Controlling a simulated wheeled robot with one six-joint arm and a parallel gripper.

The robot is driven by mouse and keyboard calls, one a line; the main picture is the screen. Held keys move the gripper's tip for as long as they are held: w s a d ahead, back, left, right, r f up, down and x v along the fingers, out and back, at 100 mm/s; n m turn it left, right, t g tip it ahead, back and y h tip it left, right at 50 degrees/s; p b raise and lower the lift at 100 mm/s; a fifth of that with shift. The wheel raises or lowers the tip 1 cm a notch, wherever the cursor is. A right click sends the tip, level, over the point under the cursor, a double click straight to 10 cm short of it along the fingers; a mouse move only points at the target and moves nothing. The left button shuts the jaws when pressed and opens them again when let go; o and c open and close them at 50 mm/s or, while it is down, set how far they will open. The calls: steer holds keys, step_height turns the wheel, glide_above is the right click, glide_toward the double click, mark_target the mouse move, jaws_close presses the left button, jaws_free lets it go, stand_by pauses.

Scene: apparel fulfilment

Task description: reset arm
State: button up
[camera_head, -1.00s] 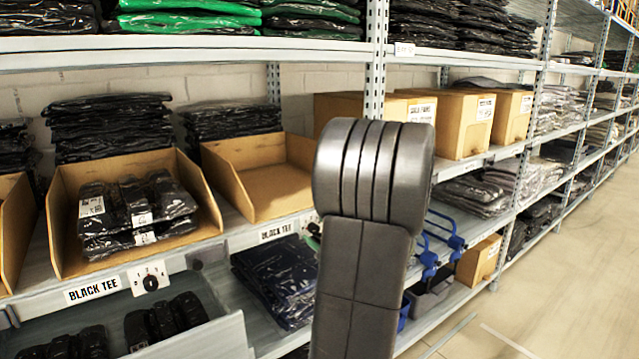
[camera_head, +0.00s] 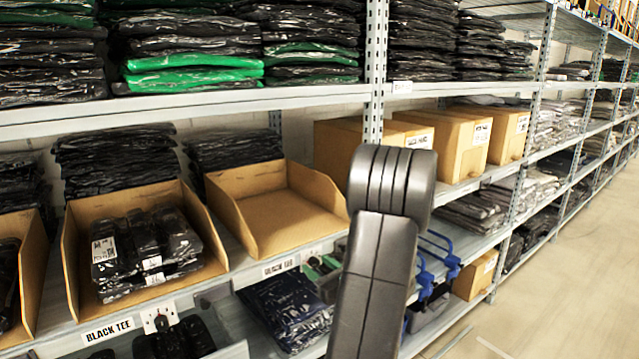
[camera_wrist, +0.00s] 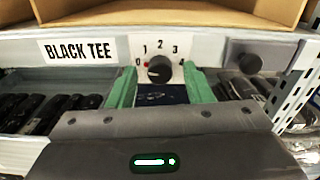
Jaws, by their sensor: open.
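A red mark is on the left of the dial. The dial plate (camera_head: 158,317) also shows in the head view beside the "BLACK TEE" label (camera_head: 108,331).
A cardboard bin (camera_head: 75,262) with packed black garments stands above the label. An empty cardboard bin (camera_head: 282,215) is to its right. Closed boxes (camera_head: 458,137) stand behind my arm. Metal shelf edges (camera_head: 200,108) run across. Clear floor (camera_head: 570,285) lies at the right.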

steer(key=shift+r+m+p, duration=0.25)
steer(key=shift+m+p, duration=0.85)
steer(key=shift+p, duration=0.55)
steer(key=b+v, duration=0.2)
steer(key=v, duration=1)
steer(key=shift+f, duration=0.25)
